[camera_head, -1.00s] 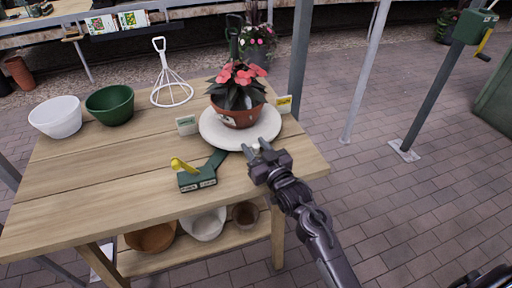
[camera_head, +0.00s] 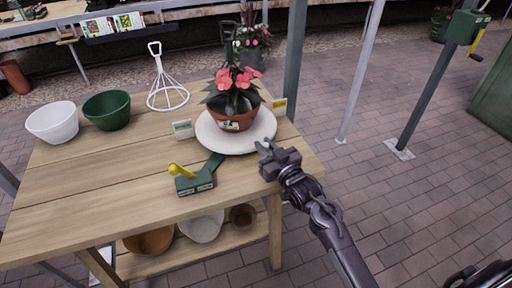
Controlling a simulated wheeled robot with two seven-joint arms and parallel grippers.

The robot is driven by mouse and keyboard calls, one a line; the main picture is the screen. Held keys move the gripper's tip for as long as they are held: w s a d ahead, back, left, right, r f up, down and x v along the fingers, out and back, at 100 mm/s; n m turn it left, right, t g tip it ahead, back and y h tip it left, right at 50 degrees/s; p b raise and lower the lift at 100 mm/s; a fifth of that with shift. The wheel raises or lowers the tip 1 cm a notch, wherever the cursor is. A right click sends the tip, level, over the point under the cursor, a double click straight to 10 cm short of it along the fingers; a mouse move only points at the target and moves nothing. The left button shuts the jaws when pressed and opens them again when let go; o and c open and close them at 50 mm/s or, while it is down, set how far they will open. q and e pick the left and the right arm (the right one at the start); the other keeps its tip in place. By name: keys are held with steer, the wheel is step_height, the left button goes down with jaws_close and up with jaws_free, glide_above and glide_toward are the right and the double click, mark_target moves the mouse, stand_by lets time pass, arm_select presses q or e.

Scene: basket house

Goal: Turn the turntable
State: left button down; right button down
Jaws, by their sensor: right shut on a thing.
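The turntable (camera_head: 213,138) is a round, pale disc near the right end of the wooden table. A terracotta pot (camera_head: 236,121) with a pink-flowered plant stands on it, and a pale label shows on the pot's front. A green block with a yellow lever (camera_head: 182,171) sits in front of the disc and joins it by a green arm. My right gripper (camera_head: 266,147) is at the disc's front right rim, shut on the turntable's edge. The exact contact is hidden by the fingers. My left gripper is not in view.
A white bowl (camera_head: 53,122), a green bowl (camera_head: 106,110) and a white wire frame (camera_head: 167,92) stand on the table (camera_head: 90,190). Small signs (camera_head: 183,129) flank the disc. A grey post (camera_head: 294,65) rises behind the table's right end. Paving at the right is mostly clear.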

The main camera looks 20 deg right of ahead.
steer(key=c, duration=1.3)
jaws_free()
steer(key=shift+a, duration=0.1)
steer(key=shift+c, duration=0.2)
steer(key=shift+s, duration=0.15)
steer(key=s, duration=0.2)
steer(key=s+d, duration=0.1)
steer(key=s, duration=0.4)
steer(key=shift+s+d+b, duration=0.2)
steer(key=shift+d+b, duration=0.05)
steer(key=shift+b, duration=0.1)
